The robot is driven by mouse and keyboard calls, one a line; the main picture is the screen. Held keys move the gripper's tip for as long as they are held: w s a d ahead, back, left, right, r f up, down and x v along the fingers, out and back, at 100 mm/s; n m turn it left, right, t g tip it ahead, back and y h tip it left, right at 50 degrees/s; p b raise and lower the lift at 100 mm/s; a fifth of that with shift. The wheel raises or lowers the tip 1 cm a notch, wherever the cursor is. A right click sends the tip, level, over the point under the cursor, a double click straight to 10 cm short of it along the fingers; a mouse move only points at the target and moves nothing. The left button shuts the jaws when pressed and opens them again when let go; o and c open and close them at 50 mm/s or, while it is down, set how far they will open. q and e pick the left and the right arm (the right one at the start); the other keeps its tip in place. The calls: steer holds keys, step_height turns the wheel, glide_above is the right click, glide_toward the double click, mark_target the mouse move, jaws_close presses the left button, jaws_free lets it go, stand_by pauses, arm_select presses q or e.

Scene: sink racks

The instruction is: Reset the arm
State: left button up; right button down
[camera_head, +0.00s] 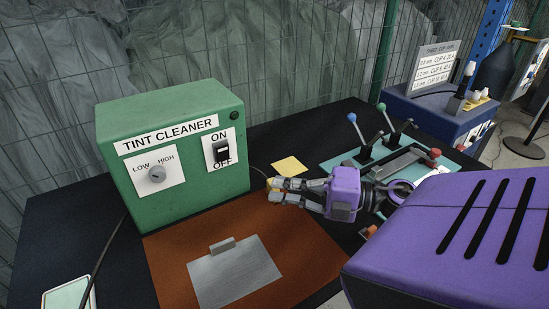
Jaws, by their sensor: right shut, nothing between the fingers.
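My right gripper (277,191) is grey-fingered with a purple body and comes in from the right. Its fingers are shut, point left and hold nothing. It hovers over the back right part of the brown mat, a little right of the green tint cleaner box (180,152). A yellow object shows partly behind the fingertips; I cannot tell what it is. My purple arm link fills the lower right. My left gripper is not in view.
The box has a knob (157,174) and an ON/OFF switch (221,151). A metal plate (235,275) lies on the brown mat (165,259). A yellow note (291,166) and a teal panel with levers (345,160) lie behind. A blue box (432,116) stands back right.

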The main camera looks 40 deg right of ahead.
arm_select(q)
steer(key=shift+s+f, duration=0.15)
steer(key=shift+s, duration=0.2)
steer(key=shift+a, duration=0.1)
